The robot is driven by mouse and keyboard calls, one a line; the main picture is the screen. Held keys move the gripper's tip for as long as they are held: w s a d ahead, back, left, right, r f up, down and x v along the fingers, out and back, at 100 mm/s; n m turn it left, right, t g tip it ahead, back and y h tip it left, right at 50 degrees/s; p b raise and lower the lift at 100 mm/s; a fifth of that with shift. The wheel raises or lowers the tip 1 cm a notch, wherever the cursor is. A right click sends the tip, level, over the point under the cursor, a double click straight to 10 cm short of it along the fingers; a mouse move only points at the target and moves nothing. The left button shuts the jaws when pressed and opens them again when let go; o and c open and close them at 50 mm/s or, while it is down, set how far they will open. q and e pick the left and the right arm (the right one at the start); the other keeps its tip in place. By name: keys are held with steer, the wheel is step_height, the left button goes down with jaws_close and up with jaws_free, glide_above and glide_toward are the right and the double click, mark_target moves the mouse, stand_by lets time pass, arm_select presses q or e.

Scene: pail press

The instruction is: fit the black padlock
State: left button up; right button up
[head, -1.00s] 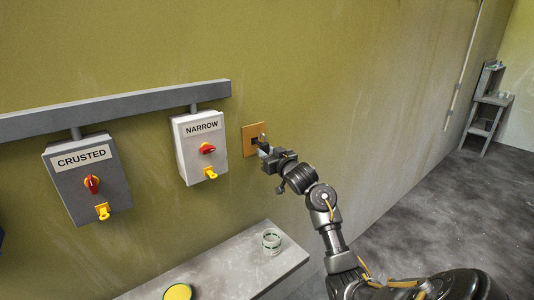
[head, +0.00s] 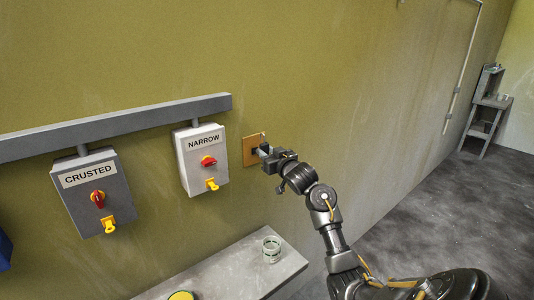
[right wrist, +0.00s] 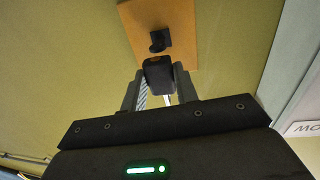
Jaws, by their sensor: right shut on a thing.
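My right gripper (head: 263,151) is shut on a small black block, which I take to be the black padlock (right wrist: 158,76). In the right wrist view the padlock is between the two fingertips; its shackle cannot be made out. Just beyond it is an orange-brown board (head: 248,153) on the wall, which also shows in the right wrist view (right wrist: 146,14). A dark fitting (right wrist: 160,40) sits on the board. The padlock is close to the fitting; I cannot tell whether they touch. My left gripper is not in view.
A white switch box marked NARROW (head: 192,165) and a grey box marked CRUSTED (head: 75,200) hang left of the board under a grey rail (head: 120,125). Below is a grey bench (head: 225,268) with a glass jar (head: 271,249) and a yellow round thing (head: 181,296).

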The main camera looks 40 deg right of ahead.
steer(key=s+a+f+n+y+b, duration=0.25)
steer(key=s+a+f, duration=0.25)
steer(key=a+f, duration=0.25)
steer(key=s+a+f+n+y+b, duration=0.1)
steer(key=s+a+f+y+b, duration=0.3)
steer(key=a+f, duration=0.4)
steer(key=s+a+f+n+g+y+b, duration=0.1)
steer(key=s+a+f+n+y+b, duration=0.1)
steer(key=s+a, duration=0.5)
steer(key=s+a+f+n+g+y+b, duration=0.1)
steer(key=s+a+f+n+y+b, duration=0.1)
steer(key=s+a, duration=0.4)
steer(key=shift+s+a+f+y, duration=0.4)
steer(key=shift+a+f+y, duration=0.2)
steer(key=shift+f, duration=0.3)
